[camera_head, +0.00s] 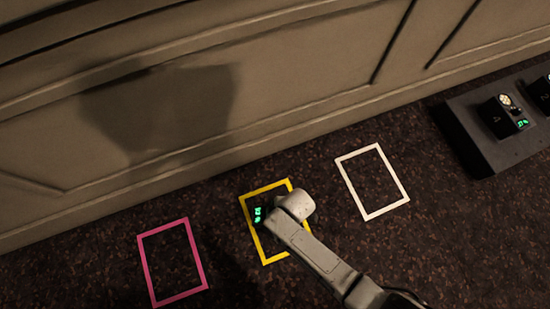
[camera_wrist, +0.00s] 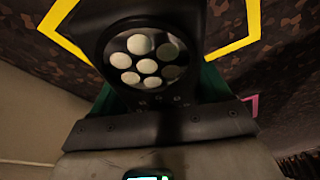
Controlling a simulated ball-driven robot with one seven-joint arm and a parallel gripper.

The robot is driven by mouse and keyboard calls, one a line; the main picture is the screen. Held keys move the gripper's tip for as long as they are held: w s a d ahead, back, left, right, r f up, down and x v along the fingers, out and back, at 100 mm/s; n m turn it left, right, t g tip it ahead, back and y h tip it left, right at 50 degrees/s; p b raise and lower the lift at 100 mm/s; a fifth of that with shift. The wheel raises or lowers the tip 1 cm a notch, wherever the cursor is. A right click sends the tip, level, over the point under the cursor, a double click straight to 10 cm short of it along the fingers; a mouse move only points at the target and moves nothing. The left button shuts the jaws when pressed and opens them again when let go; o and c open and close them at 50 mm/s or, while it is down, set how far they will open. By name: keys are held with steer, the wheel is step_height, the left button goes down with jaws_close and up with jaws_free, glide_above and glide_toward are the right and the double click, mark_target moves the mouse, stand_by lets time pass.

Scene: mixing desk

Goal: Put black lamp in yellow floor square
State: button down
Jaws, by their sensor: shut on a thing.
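The black lamp (camera_wrist: 145,60) fills the middle of the wrist view, its round lens showing several pale discs. My gripper (camera_head: 270,214) is shut on it; green parts show at both sides of the lamp in the wrist view. In the head view the lamp (camera_head: 258,215) is a dark shape with green lit digits, partly hidden by my wrist. It is over the yellow floor square (camera_head: 250,236), whose outline shows around it; my arm covers the square's right side. I cannot tell whether the lamp touches the floor. Yellow edges also show in the wrist view (camera_wrist: 232,45).
A pink floor square (camera_head: 148,270) lies to the left and a white floor square (camera_head: 350,183) to the right, both empty. A dark raised stand (camera_head: 500,150) at the right edge holds other black lamps (camera_head: 497,117). A panelled wall (camera_head: 300,60) runs behind the squares.

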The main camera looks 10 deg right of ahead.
steer(key=shift+a+f+b, duration=0.1)
steer(key=shift+f+b, duration=0.45)
steer(key=shift+f, duration=0.15)
stand_by(0.5)
steer(key=shift+c, duration=1.4)
jaws_free()
steer(key=shift+o, duration=1.4)
steer(key=shift+f, duration=0.1)
